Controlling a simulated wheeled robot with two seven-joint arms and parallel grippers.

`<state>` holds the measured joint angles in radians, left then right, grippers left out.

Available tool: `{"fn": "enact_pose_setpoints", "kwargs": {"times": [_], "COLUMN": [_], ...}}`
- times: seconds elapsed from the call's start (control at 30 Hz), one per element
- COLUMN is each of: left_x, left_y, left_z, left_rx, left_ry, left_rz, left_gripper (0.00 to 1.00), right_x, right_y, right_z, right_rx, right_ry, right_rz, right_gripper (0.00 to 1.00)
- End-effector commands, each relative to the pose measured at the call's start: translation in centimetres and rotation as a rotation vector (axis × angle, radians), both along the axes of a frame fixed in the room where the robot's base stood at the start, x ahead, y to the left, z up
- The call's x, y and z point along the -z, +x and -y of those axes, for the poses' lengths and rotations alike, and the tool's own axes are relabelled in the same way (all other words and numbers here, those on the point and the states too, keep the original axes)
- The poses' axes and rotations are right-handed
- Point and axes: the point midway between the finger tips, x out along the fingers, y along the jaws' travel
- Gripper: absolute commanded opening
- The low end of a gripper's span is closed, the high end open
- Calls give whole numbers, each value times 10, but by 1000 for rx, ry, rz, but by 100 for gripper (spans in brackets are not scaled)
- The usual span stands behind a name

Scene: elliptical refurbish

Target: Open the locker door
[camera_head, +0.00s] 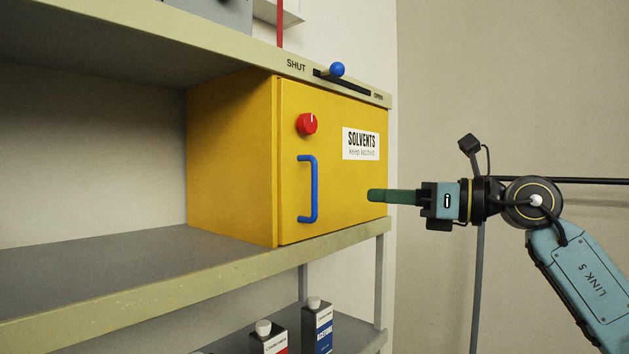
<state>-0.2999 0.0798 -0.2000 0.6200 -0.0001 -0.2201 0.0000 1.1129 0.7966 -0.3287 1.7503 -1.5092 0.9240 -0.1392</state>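The yellow locker (232,160) stands on a shelf, and its door (345,195) looks closed. The door has a blue upright handle (314,190) near its left edge, a red knob (307,124) above the handle and a white "SOLVENTS" label (361,143). Above the door, a blue ball lever (337,69) sits in a dark slot (350,84), nearer the "SHUT" end than the "OPEN" end. My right gripper (376,195) points left in front of the door's right edge, apart from the handle. Its green fingers overlap side-on, hiding any gap. My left gripper is out of view.
The shelf board (120,270) runs along under the locker, with bare room left of it. A shelf post (380,280) stands at the right.

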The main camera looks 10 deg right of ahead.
Motion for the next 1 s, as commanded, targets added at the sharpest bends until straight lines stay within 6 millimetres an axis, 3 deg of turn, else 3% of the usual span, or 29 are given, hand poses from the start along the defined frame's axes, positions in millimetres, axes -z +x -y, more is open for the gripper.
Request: {"fn": "enact_pose_setpoints", "kwargs": {"times": [0.03,0.17,0.7,1.0], "left_x": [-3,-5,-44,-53], "left_y": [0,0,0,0], "left_z": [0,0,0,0], "left_rx": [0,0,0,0], "left_ry": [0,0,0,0], "left_rz": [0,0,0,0], "left_gripper": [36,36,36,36], "right_x": [-9,-14,-16,-14], "right_y": [-5,-5,60,78], "right_z": [0,-4,-80,-100], "right_rx": [11,21,18,21], "right_ry": [-34,-63,-56,-57], "right_rz": [25,44,41,42], "right_gripper": [15,15,15,15]}}
